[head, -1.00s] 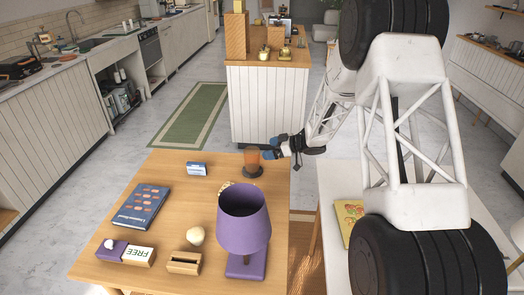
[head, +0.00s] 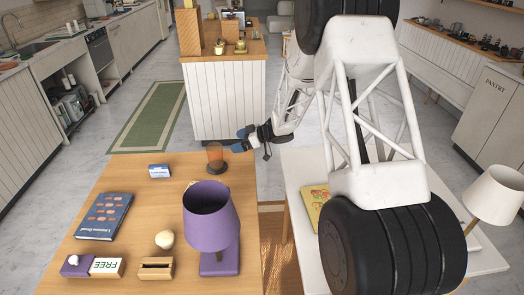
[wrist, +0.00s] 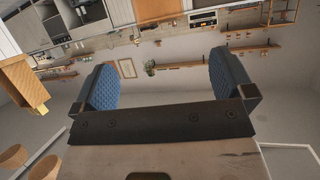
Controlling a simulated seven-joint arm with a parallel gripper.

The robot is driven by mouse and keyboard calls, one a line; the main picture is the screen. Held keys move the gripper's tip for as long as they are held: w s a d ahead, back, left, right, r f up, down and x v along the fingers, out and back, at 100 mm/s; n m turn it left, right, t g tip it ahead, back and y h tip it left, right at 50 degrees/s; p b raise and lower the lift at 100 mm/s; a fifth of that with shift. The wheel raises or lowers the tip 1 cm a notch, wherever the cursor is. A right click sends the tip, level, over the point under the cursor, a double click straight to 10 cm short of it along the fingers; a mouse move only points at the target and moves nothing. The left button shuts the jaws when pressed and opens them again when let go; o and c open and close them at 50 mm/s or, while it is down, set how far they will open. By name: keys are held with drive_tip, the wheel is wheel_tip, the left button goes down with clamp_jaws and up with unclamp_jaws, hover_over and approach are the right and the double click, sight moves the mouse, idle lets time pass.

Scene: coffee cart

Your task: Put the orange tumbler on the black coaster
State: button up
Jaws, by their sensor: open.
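The orange tumbler (head: 214,152) stands upright near the far right corner of the wooden table in the head view. The black coaster (head: 221,172) shows as a dark disc under its base, and the tumbler appears to rest on it. My gripper (head: 241,140) is just to the right of the tumbler and a little higher, apart from it. In the wrist view my gripper (wrist: 165,80) has its two blue-padded fingers spread wide with nothing between them. Neither tumbler nor coaster shows in the wrist view.
A purple lamp (head: 211,215) stands at the table's front right. A blue box (head: 160,171), a book (head: 104,216), a round pale object (head: 165,239), a wooden holder (head: 156,268) and a FREE block (head: 106,266) lie on the wooden table (head: 145,205). A white table is at right.

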drive_tip(key=s+d+r+m+t+h, duration=0.1)
drive_tip(key=d+r+m+t+h, duration=0.2)
drive_tip(key=r, duration=0.5)
drive_tip(key=s+d+r+m+t+h, duration=0.1)
drive_tip(key=d+r+m+t+h, duration=0.15)
drive_tip(key=d+r+t, duration=0.4)
drive_tip(key=s+d+r+m+h, duration=0.4)
drive_tip(key=s+d+r+h, duration=0.4)
drive_tip(key=s+r, duration=0.4)
drive_tip(key=s+d+m+g+h, duration=0.1)
drive_tip(key=s+d+m+g, duration=0.15)
drive_tip(key=s, duration=0.75)
drive_tip(key=s+d+m+g+h, duration=0.15)
drive_tip(key=s+d, duration=0.25)
drive_tip(key=s, duration=0.6)
drive_tip(key=s+a+f+m+g+y, duration=0.1)
drive_tip(key=s+g, duration=0.1)
drive_tip(key=s, duration=0.9)
drive_tip(key=s+a+f+m+g+y, duration=0.1)
drive_tip(key=s+g, duration=0.2)
drive_tip(key=s, duration=0.8)
drive_tip(key=shift+s+a+f+y, duration=0.15)
drive_tip(key=shift+s+y, duration=0.1)
drive_tip(key=shift+y, duration=0.05)
